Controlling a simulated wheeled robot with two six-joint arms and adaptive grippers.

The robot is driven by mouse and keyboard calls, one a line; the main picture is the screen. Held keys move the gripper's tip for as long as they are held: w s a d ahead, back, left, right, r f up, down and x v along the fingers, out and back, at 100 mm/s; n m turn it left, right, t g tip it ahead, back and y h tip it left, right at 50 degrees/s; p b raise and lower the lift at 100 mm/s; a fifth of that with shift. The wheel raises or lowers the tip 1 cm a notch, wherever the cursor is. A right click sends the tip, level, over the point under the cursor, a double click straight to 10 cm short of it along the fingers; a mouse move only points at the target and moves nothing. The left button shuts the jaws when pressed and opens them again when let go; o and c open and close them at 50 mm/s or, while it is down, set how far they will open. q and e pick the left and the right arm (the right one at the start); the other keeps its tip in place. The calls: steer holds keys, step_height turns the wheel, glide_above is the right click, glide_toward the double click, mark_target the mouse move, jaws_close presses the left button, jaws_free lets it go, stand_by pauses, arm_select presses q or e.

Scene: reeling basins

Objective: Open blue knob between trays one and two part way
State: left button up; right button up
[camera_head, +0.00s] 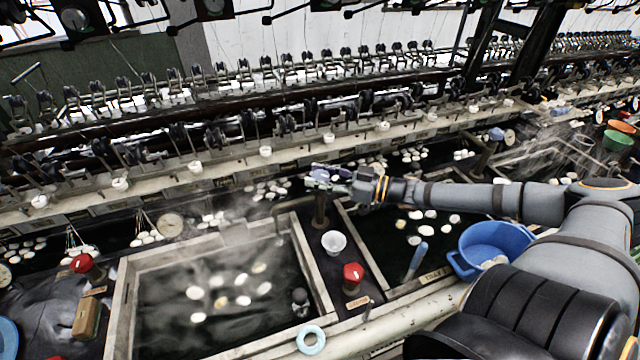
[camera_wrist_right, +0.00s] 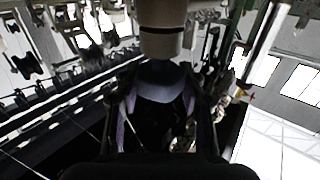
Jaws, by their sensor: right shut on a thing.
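The blue knob (camera_head: 322,174) sits on top of a brown upright post between the left tray (camera_head: 121,310) and the right tray (camera_head: 362,252). My right gripper (camera_head: 328,179) reaches it from the right and is shut on it; the fingers hide part of the knob. In the right wrist view a blue rounded surface (camera_wrist_right: 160,80) shows between the gripper's fingers (camera_wrist_right: 160,105). How far the knob is turned cannot be told. Pale cocoons float in both trays. My left gripper is not in view.
A red knob (camera_head: 352,272) and a white cup (camera_head: 334,242) stand near the post. A blue basin (camera_head: 488,247) sits under my right arm. Another blue knob (camera_head: 497,134) is farther right. A light blue ring (camera_head: 311,339) lies on the front edge.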

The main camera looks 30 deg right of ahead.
steer(key=shift+n+g+y, duration=0.3)
steer(key=o, duration=1.2)
